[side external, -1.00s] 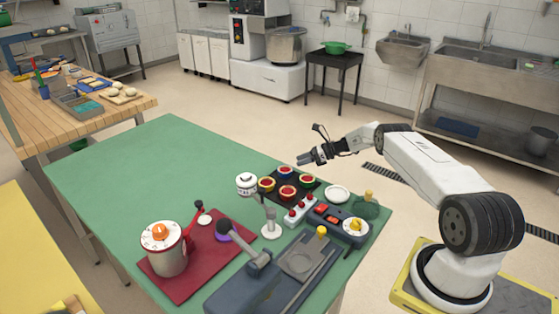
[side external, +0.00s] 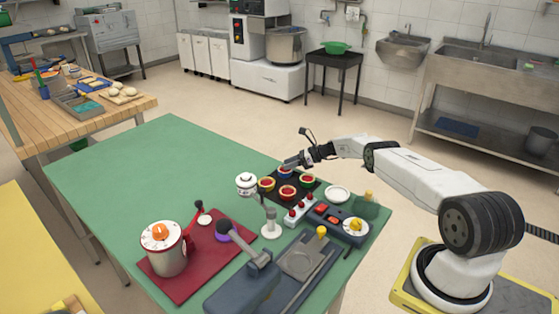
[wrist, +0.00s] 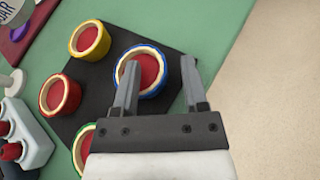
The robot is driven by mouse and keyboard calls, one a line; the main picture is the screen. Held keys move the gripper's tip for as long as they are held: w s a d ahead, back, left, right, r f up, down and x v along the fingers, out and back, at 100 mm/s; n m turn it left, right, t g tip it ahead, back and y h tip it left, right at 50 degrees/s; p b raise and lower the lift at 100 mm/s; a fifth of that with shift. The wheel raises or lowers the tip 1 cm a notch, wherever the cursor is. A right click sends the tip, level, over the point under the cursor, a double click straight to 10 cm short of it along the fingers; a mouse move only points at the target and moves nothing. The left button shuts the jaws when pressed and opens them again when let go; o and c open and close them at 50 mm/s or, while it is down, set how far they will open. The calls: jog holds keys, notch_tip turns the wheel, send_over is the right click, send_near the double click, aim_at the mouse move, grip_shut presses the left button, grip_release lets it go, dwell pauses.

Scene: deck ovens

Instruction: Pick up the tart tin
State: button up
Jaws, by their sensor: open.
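Several round tart tins with red centres sit on a black tray (wrist: 98,105); the task does not single one out by colour. The blue-rimmed tin (wrist: 145,68) is nearest my gripper (wrist: 160,61), which is open and empty above it. The left finger overlaps the blue tin in the wrist view; the right finger is over the tray's edge. The yellow tin (wrist: 90,40) and red tin (wrist: 60,95) lie to the left. The green tin (wrist: 80,148) is partly hidden by the gripper body. In the side view my gripper (side external: 288,164) partly covers the blue tin.
A white plate (side external: 337,193) and a grey box with red buttons (side external: 340,221) stand right of the tray. The green table (side external: 140,170) is clear towards the back left.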

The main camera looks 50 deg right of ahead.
jog(key=shift+x, duration=0.75)
grip_shut()
